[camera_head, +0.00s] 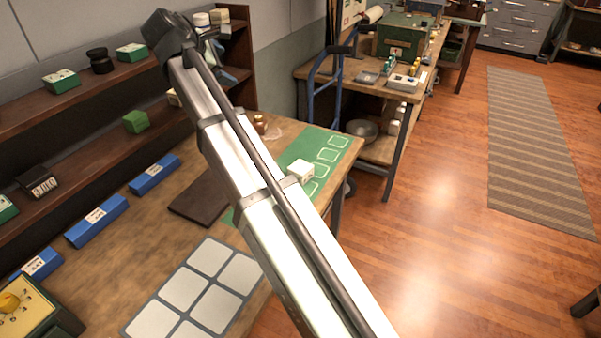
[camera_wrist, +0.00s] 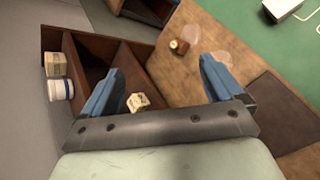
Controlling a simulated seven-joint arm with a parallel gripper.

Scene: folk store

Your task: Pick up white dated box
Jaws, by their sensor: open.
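My gripper (camera_wrist: 160,68) is open, its two blue fingers apart with nothing held between them. In the head view my gripper (camera_head: 222,54) is high by the shelf end, partly behind my arm. A small pale box with dark print (camera_wrist: 138,102) sits on a shelf, beyond and below the fingers, nearer the left one. It shows partly behind my arm in the head view (camera_head: 174,97). Another pale printed box (camera_wrist: 56,64) stands on the upper shelf beside a white jar. A white box (camera_head: 300,170) sits on the green mat. I cannot read any date.
The white jar with a blue band (camera_wrist: 60,89) is at the left. Wooden shelf boards (camera_wrist: 90,47) lie close to the fingers. A small brown jar (camera_wrist: 180,46) and a dark board (camera_wrist: 268,115) are on the bench. Bare bench top shows between them.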

